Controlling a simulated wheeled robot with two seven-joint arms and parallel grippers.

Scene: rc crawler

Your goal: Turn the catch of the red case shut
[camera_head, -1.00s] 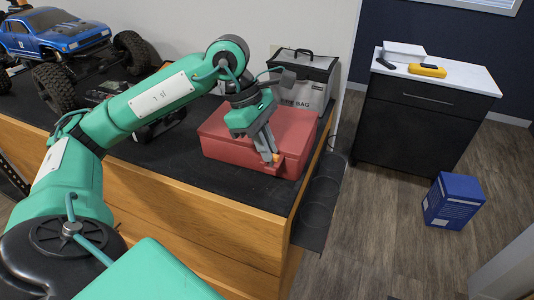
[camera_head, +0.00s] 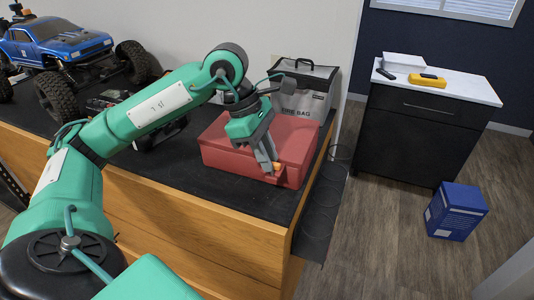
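The red case (camera_head: 222,157) sits closed on the black top of the wooden bench, near its right end. Its catch (camera_head: 277,168) is a small orange piece on the front, near the right corner. My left gripper (camera_head: 270,166) points down at the front of the case with its grey fingertips at the catch. The fingers hide part of the catch, and I cannot tell whether they grip it or only touch it. My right gripper is not in view.
A grey fire bag (camera_head: 315,98) stands behind the case. A blue RC crawler (camera_head: 60,45) is at the back left of the bench (camera_head: 190,245).

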